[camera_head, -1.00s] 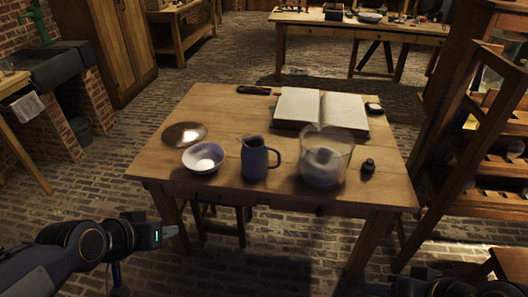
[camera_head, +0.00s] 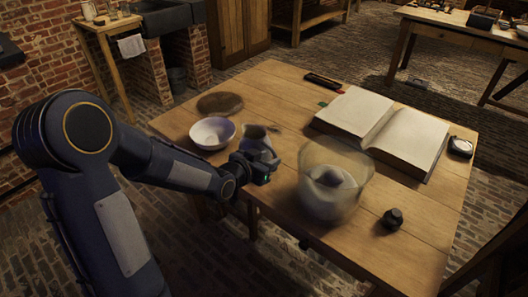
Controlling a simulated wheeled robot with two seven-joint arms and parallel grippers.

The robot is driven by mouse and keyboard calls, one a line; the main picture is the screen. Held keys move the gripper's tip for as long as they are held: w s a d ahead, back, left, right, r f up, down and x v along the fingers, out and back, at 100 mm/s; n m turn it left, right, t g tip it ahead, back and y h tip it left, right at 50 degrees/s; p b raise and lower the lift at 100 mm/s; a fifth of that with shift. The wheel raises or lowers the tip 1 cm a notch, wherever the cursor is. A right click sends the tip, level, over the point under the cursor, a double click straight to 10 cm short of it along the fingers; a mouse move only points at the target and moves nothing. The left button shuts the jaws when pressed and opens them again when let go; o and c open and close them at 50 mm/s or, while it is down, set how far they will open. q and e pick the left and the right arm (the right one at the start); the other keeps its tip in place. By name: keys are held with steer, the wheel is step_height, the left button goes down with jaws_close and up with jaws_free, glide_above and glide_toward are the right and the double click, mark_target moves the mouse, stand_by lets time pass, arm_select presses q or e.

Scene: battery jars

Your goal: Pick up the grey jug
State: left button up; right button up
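The grey jug (camera_head: 254,136) stands on the wooden table (camera_head: 285,80), between a white bowl and a large glass jar. Its rim and upper body show; its lower front is hidden behind my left gripper. My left gripper (camera_head: 262,168) is at the jug's near side, with the arm reaching in from the left. The fingers are dark and overlap the jug, so I cannot tell if they are open or shut, or whether they touch it. My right gripper is not in view.
The white bowl (camera_head: 212,133) and a brown disc (camera_head: 219,103) are left of the jug. The glass jar (camera_head: 335,180) is close on its right, with a small dark bottle (camera_head: 392,218) beyond. An open book (camera_head: 385,130) lies behind.

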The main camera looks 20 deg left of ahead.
arm_select(q)
steer(key=x, duration=0.6)
steer(key=shift+w+d+f, duration=0.1)
steer(key=shift+d+f, duration=0.15)
steer(key=shift+f, duration=0.1)
jaws_close()
steer(key=shift+r, duration=0.1)
